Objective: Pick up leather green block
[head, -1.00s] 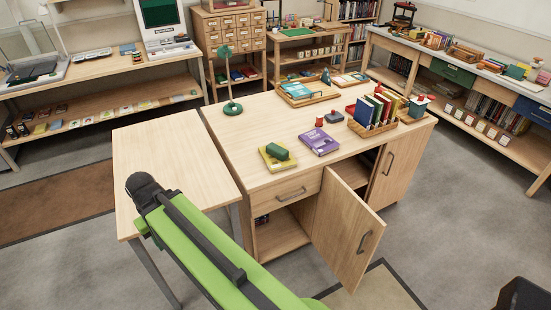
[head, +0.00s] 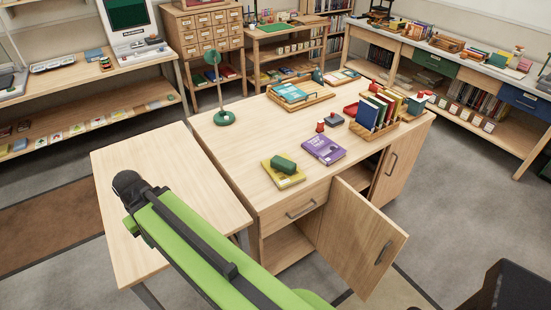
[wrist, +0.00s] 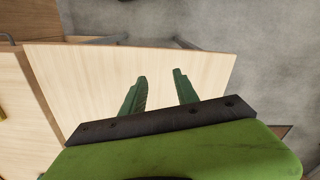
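A dark green block (head: 283,163) lies on a yellow book (head: 284,175) near the front of the wooden desk (head: 235,140). The purple book (head: 324,149) lies just right of it. My gripper (wrist: 160,75) shows in the wrist view with its two green fingers apart and nothing between them. It is over the pale side table (wrist: 85,75). The block does not show in the wrist view. In the head view my green arm reaches over the side table (head: 170,165), left of the block, and the gripper fingers are hidden.
A green lamp (head: 223,117) stands at the desk's back left. A book rack (head: 392,108), a tray (head: 300,97) and a red item (head: 319,127) are farther back. A cabinet door (head: 360,240) hangs open at the front. The side table top is clear.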

